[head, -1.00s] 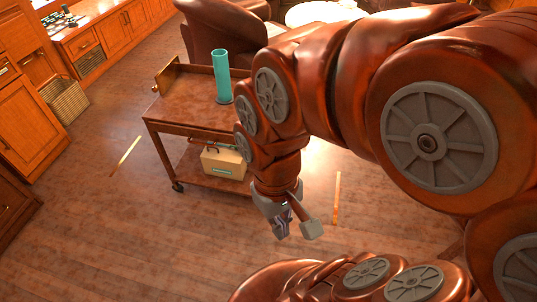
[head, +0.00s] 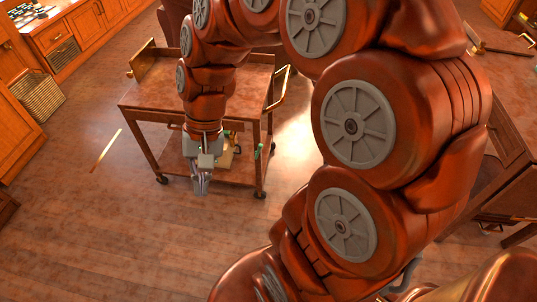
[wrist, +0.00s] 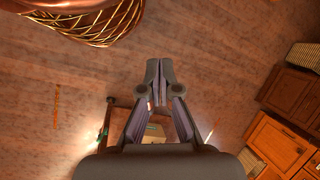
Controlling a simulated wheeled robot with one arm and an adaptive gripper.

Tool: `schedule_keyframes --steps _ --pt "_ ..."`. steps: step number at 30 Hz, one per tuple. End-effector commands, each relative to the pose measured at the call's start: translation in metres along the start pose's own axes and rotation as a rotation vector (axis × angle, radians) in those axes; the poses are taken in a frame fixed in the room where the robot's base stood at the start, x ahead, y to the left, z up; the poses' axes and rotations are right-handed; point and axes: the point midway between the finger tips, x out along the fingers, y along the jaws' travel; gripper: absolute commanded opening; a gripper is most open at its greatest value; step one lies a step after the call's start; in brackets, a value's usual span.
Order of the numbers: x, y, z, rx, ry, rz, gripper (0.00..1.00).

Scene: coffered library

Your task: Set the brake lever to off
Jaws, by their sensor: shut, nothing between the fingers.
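The wooden trolley (head: 140,102) stands on the floor ahead, with a brass handle (head: 285,85) at its right end. A small green piece also shows by the trolley in the wrist view (wrist: 104,134). My gripper (head: 201,188) is shut and empty, pointing down in front of the trolley, left of the lever and apart from it. It also shows in the wrist view (wrist: 157,78).
A cream box (head: 223,158) on the lower shelf is partly hidden by my gripper. A yellow strip (head: 105,150) lies on the floor at left. Cabinets line the left side; dark wooden furniture (head: 510,150) stands at right. Floor before the trolley is clear.

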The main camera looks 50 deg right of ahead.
Motion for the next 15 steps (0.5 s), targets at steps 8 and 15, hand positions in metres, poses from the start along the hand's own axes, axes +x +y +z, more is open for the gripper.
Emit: schedule_keyframes --steps 8,15 --pt "0.024 0.013 -0.099 0.361 -0.048 -0.252 0.00" --pt "0.036 0.060 -0.187 0.698 -0.091 -0.479 0.00"
